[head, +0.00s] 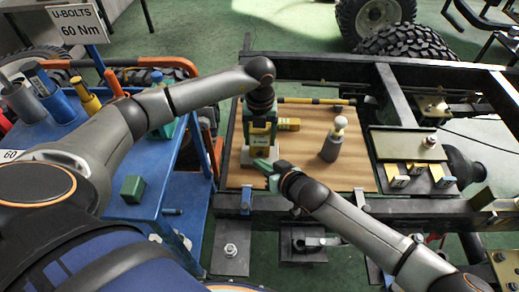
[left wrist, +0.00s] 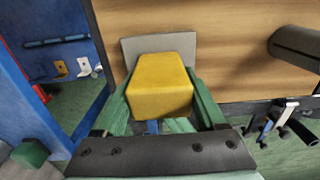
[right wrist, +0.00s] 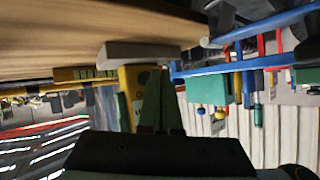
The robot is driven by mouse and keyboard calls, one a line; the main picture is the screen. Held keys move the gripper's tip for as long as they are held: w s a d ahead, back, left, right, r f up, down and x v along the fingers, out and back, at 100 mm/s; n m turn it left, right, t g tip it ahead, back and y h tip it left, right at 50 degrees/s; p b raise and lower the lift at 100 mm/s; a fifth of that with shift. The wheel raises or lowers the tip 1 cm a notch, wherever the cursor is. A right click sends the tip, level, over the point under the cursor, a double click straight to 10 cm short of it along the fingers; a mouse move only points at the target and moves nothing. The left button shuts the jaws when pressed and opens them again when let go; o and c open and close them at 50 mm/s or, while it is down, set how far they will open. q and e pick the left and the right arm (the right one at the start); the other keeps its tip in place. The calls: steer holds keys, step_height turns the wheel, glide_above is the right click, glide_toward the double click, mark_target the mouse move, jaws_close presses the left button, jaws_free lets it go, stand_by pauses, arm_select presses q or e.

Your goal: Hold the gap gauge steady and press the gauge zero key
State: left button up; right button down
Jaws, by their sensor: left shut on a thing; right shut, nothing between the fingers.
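The gap gauge is a yellow block (head: 259,150) standing on a grey base plate (left wrist: 130,45) on the wooden board. My left gripper (head: 261,127) is above it, its green fingers shut on both sides of the yellow body (left wrist: 162,85). My right gripper (head: 264,164) is shut and empty, low at the gauge's near face. In the right wrist view the right fingertips (right wrist: 159,80) overlap the yellow gauge face (right wrist: 136,88), which has a dark round mark and a pale label. I cannot tell whether they touch it. The zero key is not clearly visible.
The wooden board (head: 359,171) lies on a dark chassis frame. A grey bottle (head: 330,146) with a pale top stands right of the gauge; a yellow block (head: 288,124) lies behind. Brackets (head: 438,174) sit farther right. A blue cart with a green cube (head: 133,188) stands left.

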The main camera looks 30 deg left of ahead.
steer(key=shift+w+a, duration=0.1)
steer(key=shift+w+a, duration=0.15)
steer(key=shift+w, duration=0.1)
stand_by(0.3)
steer(key=shift+w+a, duration=0.25)
steer(key=shift+w, duration=0.1)
stand_by(0.6)
steer(key=shift+s, duration=0.1)
steer(key=shift+s+d, duration=0.15)
steer(key=shift+s, duration=0.05)
steer(key=shift+s+d, duration=0.4)
